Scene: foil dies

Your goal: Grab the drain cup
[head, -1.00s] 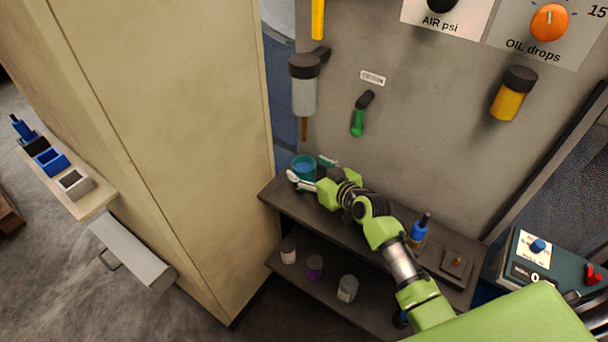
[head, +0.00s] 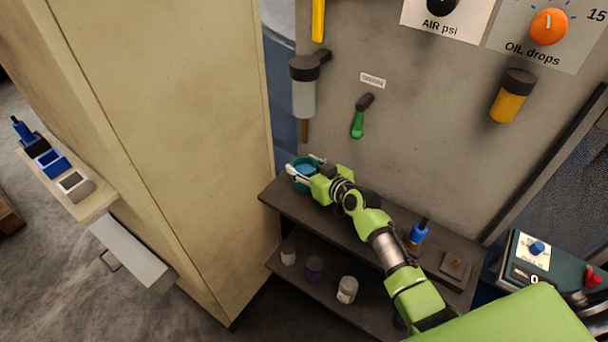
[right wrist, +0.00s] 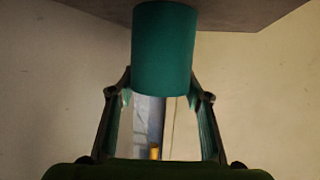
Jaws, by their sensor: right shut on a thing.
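The drain cup (head: 303,168) is a teal cup, blue inside, at the left back end of the dark shelf's top (head: 352,222). My right gripper (head: 304,163) reaches it from the right, its pale fingers on either side of the cup. It is shut on the cup. In the right wrist view the drain cup (right wrist: 164,50) fills the top middle, with the fingertips of my right gripper (right wrist: 163,86) at its two sides. The fingers and palm hide part of the cup in the head view. My left gripper is not in view.
A beige cabinet wall (head: 165,130) stands close left of the shelf. A grey panel rises behind, with a filter bowl (head: 304,88) and green-handled valve (head: 358,122). Several small jars stand below.

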